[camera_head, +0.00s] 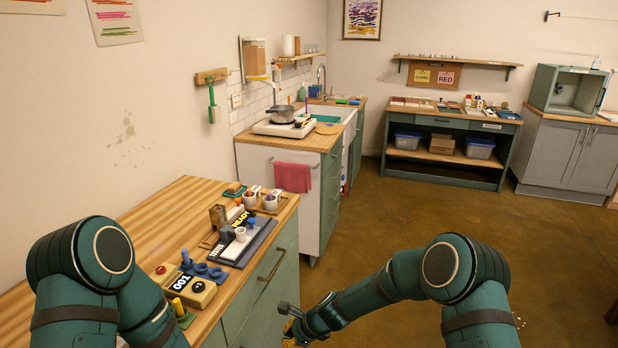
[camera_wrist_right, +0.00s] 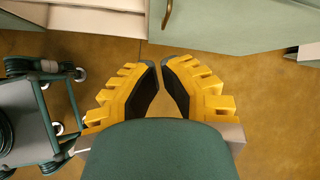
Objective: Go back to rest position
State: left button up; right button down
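My right gripper (camera_wrist_right: 159,64) has yellow ribbed fingers with dark inner pads. In the right wrist view it is open and empty, with bare floor between the fingertips. In the head view only a little of it (camera_head: 289,333) shows at the bottom, in front of the drawer cabinet (camera_head: 262,302) and to the right of the wooden counter (camera_head: 155,215). My right arm is bent over the floor. My left arm is bent at the lower left, over the near part of the counter; its gripper is out of view.
A dark tray (camera_head: 262,238) with small cups, a button box (camera_head: 190,289) and a yellow piece (camera_head: 178,307) are on the counter near my left arm. In the right wrist view, cabinet fronts (camera_wrist_right: 235,22) lie ahead. The floor (camera_head: 400,225) to the right is mostly clear.

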jog(key=s+d+f+n+h, duration=0.1)
jog(key=s+d+n, duration=0.7)
jog(key=s, duration=0.4)
jog(key=s+d+f+n+h, duration=0.2)
jog(key=s+d+n, duration=0.5)
jog(key=s, duration=0.4)
jog(key=shift+s+d+n+g, duration=0.35)
jog(key=shift+d+n+g, duration=0.05)
jog(key=shift+n, duration=0.3)
